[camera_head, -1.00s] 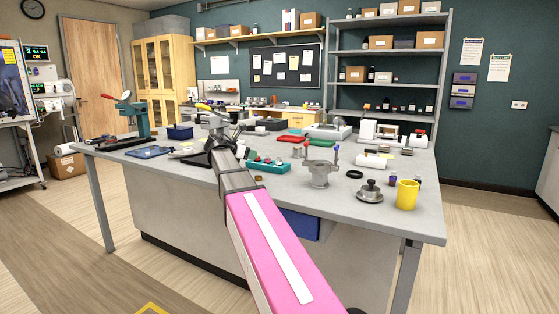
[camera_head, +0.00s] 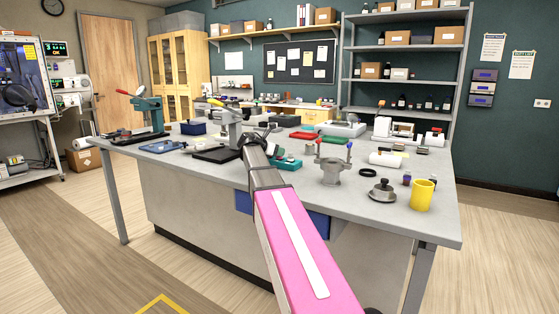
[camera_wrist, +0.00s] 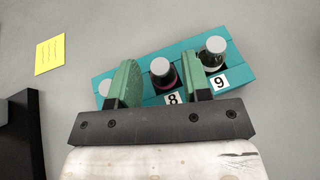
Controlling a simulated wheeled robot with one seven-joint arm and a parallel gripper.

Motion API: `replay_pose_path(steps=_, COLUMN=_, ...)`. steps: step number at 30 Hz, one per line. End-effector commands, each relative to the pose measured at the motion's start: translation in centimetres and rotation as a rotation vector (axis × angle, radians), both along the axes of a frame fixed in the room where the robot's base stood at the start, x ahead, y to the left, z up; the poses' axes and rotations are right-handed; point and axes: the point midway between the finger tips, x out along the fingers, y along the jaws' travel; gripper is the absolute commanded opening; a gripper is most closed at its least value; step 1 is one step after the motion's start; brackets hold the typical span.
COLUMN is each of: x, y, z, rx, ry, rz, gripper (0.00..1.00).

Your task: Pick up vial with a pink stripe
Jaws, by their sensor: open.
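A teal rack (camera_wrist: 238,67) lies on the table under my gripper (camera_wrist: 158,84) in the wrist view; it also shows beside the end of my arm in the head view (camera_head: 288,164). A dark vial with a white cap and a pink band (camera_wrist: 173,84) stands in the rack behind label 8. It appears between my two green finger pads, which are apart. Another white-capped vial (camera_wrist: 213,46) stands at label 9, with no pink showing. A third white cap (camera_wrist: 104,87) is partly hidden by the left finger. My arm hides part of the rack in the head view.
A yellow note (camera_wrist: 50,55) lies left of the rack, and a black object (camera_wrist: 20,125) is at lower left. On the table (camera_head: 440,218) stand a grey fixture with red and blue knobs (camera_head: 334,172), a metal weight (camera_head: 382,191) and a yellow cup (camera_head: 422,196).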

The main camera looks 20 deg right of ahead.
Motion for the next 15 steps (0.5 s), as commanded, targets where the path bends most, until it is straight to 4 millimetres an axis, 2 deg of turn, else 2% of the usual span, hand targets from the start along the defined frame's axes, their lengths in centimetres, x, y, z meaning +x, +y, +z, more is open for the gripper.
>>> replay_pose_path(steps=4, x=0.7, y=-1.6, z=-0.7, rx=0.000, ry=0.000, rz=-0.001, gripper=0.44)
replay_pose_path(steps=11, x=0.8, y=-1.8, z=-0.8, rx=0.000, ry=0.000, rz=0.000, gripper=0.44)
replay_pose_path(steps=12, x=0.8, y=-1.8, z=-0.8, rx=0.000, ry=0.000, rz=0.000, gripper=0.38)
replay_pose_path(steps=15, x=0.7, y=-1.8, z=-0.8, rx=0.000, ry=0.000, rz=0.000, gripper=0.08)
